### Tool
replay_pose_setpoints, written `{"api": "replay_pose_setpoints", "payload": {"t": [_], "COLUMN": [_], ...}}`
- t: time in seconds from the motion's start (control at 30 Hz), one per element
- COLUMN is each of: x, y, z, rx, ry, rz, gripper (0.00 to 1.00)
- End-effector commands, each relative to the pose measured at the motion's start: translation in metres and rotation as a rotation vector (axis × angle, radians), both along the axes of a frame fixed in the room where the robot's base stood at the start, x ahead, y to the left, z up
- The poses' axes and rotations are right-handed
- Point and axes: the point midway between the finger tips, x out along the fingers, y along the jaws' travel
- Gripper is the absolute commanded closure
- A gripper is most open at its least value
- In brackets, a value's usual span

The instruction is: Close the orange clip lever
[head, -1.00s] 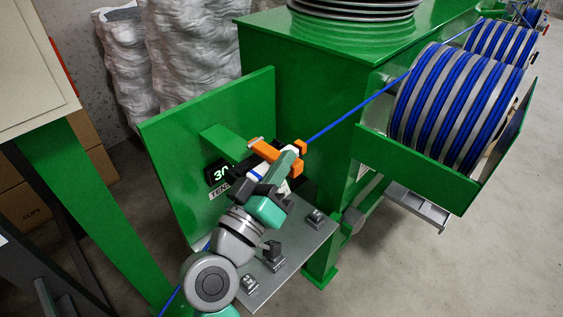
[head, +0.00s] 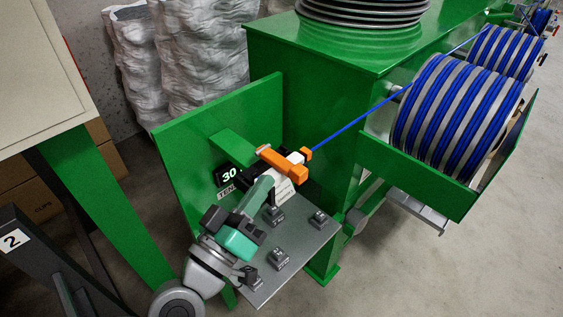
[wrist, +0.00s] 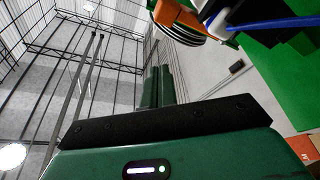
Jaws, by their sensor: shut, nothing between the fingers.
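The orange clip lever (head: 283,163) lies across a white clip body (head: 294,158) on the blue cable (head: 362,119), beside the green upright panel. A smaller orange part (head: 306,153) sits at the clip's far end. I cannot tell whether the lever is fully closed. My gripper (head: 268,182) is just below and in front of the lever, apparently apart from it, with its green fingers shut and empty. In the wrist view, the two green fingers (wrist: 159,72) are together, and the orange lever (wrist: 185,18) shows at the top edge beside the cable (wrist: 275,23).
A grey metal plate (head: 300,235) with several small dark blocks lies below and right of my gripper. The green panel (head: 185,150) with a "30" display (head: 229,176) stands behind. Cable reels (head: 455,120) and a green machine housing (head: 315,90) are to the right.

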Motion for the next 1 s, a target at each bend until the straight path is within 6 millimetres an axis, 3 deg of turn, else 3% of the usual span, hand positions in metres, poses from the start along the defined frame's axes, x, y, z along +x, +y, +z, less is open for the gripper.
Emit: {"api": "replay_pose_setpoints", "payload": {"t": [0.23, 0.83, 0.93, 1.0], "x": [-0.018, -0.019, -0.016, -0.016], "y": [0.019, 0.021, 0.005, -0.01], "z": [-0.007, -0.008, 0.032, 0.077], "rx": [0.0, -0.001, 0.101, 0.218], "ry": [-0.003, -0.004, -0.03, -0.073], "rz": [0.002, 0.001, 0.055, 0.145], "gripper": [1.0, 1.0, 1.0, 1.0]}}
